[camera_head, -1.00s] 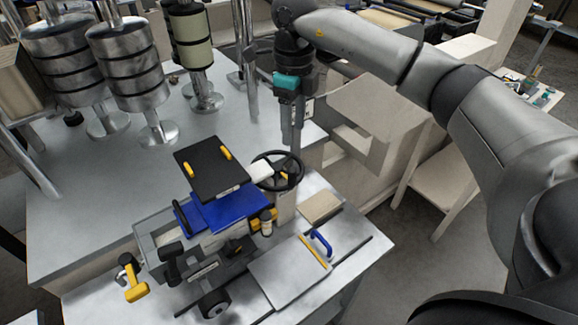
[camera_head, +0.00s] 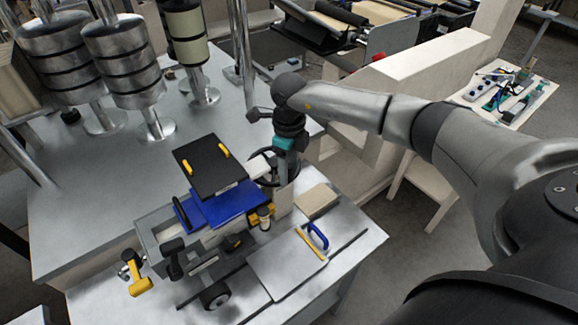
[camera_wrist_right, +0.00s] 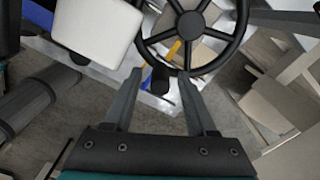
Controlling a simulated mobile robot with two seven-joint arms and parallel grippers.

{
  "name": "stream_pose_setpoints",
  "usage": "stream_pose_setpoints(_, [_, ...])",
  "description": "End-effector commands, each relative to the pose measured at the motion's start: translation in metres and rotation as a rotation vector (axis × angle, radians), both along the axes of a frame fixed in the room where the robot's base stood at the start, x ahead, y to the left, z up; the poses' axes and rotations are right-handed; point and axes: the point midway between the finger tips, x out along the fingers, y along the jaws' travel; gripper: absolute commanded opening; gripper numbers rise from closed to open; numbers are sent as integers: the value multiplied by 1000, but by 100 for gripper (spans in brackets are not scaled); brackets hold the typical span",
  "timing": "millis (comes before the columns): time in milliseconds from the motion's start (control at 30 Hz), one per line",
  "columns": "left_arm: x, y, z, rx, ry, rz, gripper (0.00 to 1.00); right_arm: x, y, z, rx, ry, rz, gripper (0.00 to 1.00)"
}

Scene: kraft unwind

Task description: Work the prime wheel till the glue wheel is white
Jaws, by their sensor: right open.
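The prime wheel, a black spoked handwheel (camera_head: 262,178), stands on the right side of the glue machine, partly hidden by my right gripper (camera_head: 283,172). In the right wrist view its rim (camera_wrist_right: 237,30) fills the top, and a dark knob (camera_wrist_right: 160,80) sits between the open fingertips of my right gripper (camera_wrist_right: 160,80). The fingers do not visibly close on it. A small wheel at the machine's front, seemingly the glue wheel (camera_head: 215,296), has a dark rim and a pale grey hub. My left gripper is not in view.
A blue tray (camera_head: 232,204) and a tilted black panel with yellow grips (camera_head: 208,168) sit beside the handwheel. A white block (camera_wrist_right: 98,30) is close left of my gripper. Metal rollers (camera_head: 122,60) stand at the back left.

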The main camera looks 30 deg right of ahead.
Motion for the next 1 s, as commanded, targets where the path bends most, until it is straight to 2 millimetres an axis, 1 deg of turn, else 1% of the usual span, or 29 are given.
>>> stream_pose_setpoints(67, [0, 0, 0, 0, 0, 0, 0, 0, 0, 0, 0, 0, 0, 57])
stream_pose_setpoints(100, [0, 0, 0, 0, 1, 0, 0, 0, 0, 0, 0, 0, 0, 55])
stream_pose_setpoints(500, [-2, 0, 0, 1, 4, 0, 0, 0, 0, 1, 0, 0, 0, 10])
stream_pose_setpoints(600, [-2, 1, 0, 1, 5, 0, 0, 0, 0, 1, 0, 0, 0, 0])
stream_pose_setpoints(1000, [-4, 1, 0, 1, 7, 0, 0, 0, 0, 1, 0, 0, -1, 0])
